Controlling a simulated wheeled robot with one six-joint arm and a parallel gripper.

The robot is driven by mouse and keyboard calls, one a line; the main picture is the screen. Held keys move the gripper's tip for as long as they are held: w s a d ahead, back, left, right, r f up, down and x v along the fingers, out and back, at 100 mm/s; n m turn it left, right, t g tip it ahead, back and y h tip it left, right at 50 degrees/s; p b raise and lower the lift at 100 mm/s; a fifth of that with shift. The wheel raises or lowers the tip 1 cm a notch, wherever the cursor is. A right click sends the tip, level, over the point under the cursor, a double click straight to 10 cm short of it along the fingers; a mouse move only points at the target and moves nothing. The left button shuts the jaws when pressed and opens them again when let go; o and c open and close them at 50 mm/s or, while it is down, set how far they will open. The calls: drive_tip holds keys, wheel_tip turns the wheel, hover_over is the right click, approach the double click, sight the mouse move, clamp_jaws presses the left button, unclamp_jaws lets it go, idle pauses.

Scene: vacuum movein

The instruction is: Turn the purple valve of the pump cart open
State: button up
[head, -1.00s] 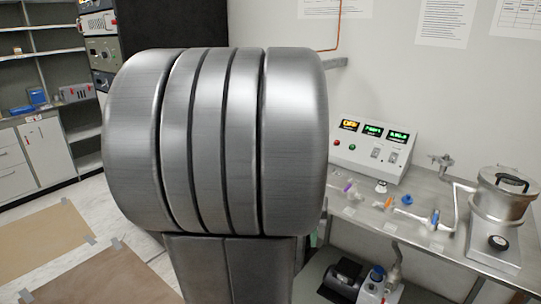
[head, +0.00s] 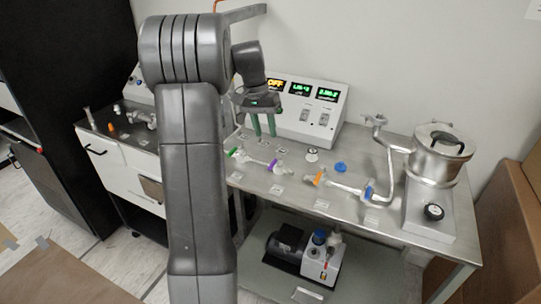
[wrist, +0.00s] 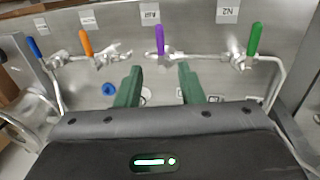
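The purple valve handle (head: 272,163) is on the pipe line on the metal cart top (head: 300,201), left of the middle. In the wrist view the purple handle (wrist: 160,40) lies along the picture's vertical, below an upside-down label. My gripper (head: 264,125) points down above the cart in the head view, near the purple valve. In the wrist view my gripper (wrist: 158,80) has its two green fingers spread, with nothing between the tips. The purple handle is beyond the tips, roughly centred between them, and appears apart from them.
Green (head: 234,152), orange (head: 319,178) and blue (head: 368,190) valve handles share the pipe line. A control box (head: 305,108) stands behind, a steel pot (head: 437,165) at the right. A pump (head: 297,250) sits on the lower shelf.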

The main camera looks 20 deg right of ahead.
sight(275, 162)
drive_tip(key=f, duration=0.3)
drive_tip(key=s+d+f, duration=0.1)
drive_tip(key=f, duration=0.6)
drive_tip(key=shift+s+d+f+p, duration=0.15)
drive_tip(key=shift+s+d+p, duration=0.1)
drive_tip(key=shift+p, duration=0.15)
drive_tip(key=shift+a, duration=0.1)
clamp_jaws()
